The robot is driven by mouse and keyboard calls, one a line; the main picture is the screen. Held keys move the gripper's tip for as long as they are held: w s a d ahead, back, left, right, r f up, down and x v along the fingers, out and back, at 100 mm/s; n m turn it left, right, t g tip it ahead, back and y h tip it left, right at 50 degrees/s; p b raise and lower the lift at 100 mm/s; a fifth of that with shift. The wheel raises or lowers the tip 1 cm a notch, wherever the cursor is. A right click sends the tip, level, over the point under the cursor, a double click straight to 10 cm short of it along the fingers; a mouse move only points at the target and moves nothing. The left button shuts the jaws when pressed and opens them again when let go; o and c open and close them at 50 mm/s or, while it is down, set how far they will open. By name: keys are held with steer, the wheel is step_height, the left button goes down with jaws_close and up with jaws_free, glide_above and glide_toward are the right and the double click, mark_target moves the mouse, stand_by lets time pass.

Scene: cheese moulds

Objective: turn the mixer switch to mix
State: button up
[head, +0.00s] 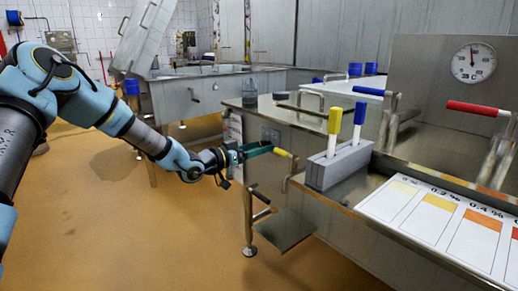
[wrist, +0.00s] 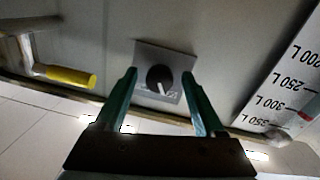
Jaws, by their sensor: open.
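The mixer switch is a black round knob (wrist: 160,77) on a square grey plate (wrist: 178,58), in the middle of the wrist view. Its white pointer mark points down and slightly right in that view. Small labels by the knob's lower edge are too small to read. My gripper (wrist: 159,86) is open, with one teal finger on each side of the knob. I cannot tell whether the fingers touch the knob. In the head view my gripper (head: 262,149) reaches toward the steel vat's side, where a small grey plate (head: 270,134) shows just above it.
A yellow-handled valve (head: 284,153) sticks out close to my gripper; its handle (wrist: 70,76) also shows at the wrist view's left. A litre scale (wrist: 290,90) is at the right. A grey holder (head: 335,168) with yellow and blue handles stands on the bench. Open floor lies below.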

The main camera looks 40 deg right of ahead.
jaws_close()
stand_by(0.4)
steer(key=shift+m, duration=0.3)
steer(key=shift+m+t+y+b, duration=0.3)
steer(key=shift+m+t+b, duration=0.1)
steer(key=shift+m+b, duration=4.45)
steer(key=shift+m+p, duration=0.45)
steer(key=shift+m, duration=0.3)
